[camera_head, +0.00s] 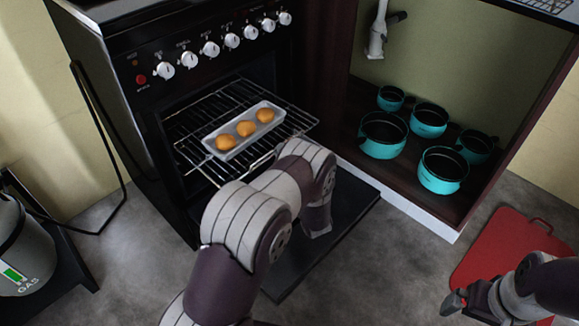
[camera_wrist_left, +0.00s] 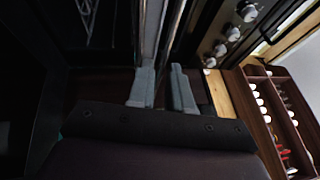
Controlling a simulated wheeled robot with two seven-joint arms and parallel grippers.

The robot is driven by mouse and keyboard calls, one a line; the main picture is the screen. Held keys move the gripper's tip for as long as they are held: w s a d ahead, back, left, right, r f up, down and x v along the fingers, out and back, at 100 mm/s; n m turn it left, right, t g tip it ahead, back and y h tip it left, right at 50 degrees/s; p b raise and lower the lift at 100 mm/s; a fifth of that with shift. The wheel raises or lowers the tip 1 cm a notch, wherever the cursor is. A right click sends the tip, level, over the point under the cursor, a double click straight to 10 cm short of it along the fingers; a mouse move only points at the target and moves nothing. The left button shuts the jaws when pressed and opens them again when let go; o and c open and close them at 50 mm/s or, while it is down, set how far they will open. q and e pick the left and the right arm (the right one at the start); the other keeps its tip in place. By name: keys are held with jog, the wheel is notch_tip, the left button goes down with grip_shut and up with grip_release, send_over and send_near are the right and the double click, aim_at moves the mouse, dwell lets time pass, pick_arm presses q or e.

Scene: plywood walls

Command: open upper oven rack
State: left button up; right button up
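The black oven (camera_head: 135,110) has its door (camera_head: 325,240) folded down. My left arm crosses in front of the rack and door in the head view, and hides that gripper's fingers. In the left wrist view, the left gripper (camera_wrist_left: 162,88) has its two fingers apart, close to long metal bars (camera_wrist_left: 153,30). Whether a bar sits between the fingers is unclear. My right gripper (camera_head: 455,300) is at the lower right, away from the oven; its fingers are too small to judge.
White knobs (camera_head: 210,48) line the oven's front panel. To the right, a low cabinet (camera_head: 400,185) holds several turquoise pots (camera_head: 383,137). A red board (camera_head: 500,245) lies on the floor at right. A gas cylinder (camera_head: 25,250) stands at left.

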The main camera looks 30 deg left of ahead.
pick_arm(q)
jog(key=p+v, duration=0.3)
jog(key=v, duration=0.9)
jog(key=shift+a, duration=0.1)
